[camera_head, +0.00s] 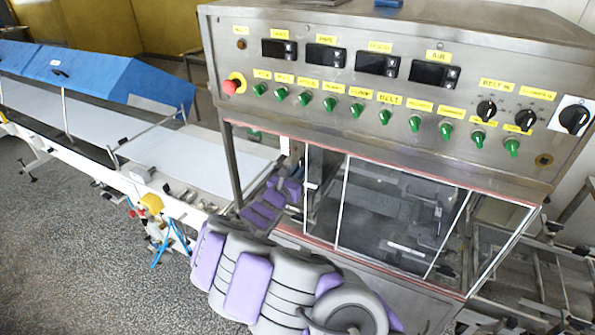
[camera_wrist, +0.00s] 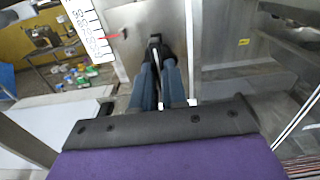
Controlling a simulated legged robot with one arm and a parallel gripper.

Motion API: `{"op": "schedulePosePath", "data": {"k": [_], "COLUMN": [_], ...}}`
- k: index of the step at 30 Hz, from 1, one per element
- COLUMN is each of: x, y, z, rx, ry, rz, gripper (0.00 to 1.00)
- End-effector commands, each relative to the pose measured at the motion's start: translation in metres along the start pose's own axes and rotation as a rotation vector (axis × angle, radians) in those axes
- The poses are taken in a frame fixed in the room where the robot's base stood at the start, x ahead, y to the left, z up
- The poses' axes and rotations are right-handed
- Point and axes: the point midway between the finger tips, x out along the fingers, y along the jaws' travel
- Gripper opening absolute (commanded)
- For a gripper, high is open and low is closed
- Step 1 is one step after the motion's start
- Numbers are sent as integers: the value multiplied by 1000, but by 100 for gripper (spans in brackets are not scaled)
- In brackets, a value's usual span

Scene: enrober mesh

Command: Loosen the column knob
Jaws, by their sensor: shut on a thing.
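In the wrist view my gripper (camera_wrist: 158,52) reaches away from the camera, its two blue-grey fingers close together with dark tips. It is shut on the column knob (camera_wrist: 155,39), a small dark piece that shows only slightly between and beyond the tips. The tips cover most of the knob, so its turn cannot be seen. Behind it is a grey metal plate or column (camera_wrist: 122,52). A white scale (camera_wrist: 90,30) with black marks and a red pointer (camera_wrist: 112,36) is to the left. In the head view my purple and grey arm runs to the machine's opening; the fingertips cannot be made out.
In the head view a steel control panel (camera_head: 340,85) with switches and a red stop button (camera_head: 231,86) hangs above clear window panels (camera_head: 395,208). A white conveyor belt (camera_head: 190,157) and blue cover (camera_head: 110,75) lie left. Metal posts stand close to my arm.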

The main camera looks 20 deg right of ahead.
Motion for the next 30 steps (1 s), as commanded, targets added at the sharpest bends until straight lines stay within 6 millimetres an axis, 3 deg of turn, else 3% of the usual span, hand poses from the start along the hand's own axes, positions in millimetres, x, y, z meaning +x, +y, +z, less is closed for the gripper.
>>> {"op": "schedulePosePath", "data": {"k": [12,13,21,30], "x": [-1,-1,-1,-3], "y": [2,2,0,-2], "z": [3,3,3,4], "rx": [-8,-8,-5,-4], "ry": [-5,-6,-5,-5], "rz": [4,5,3,0], "gripper": [0,14,38,38]}}
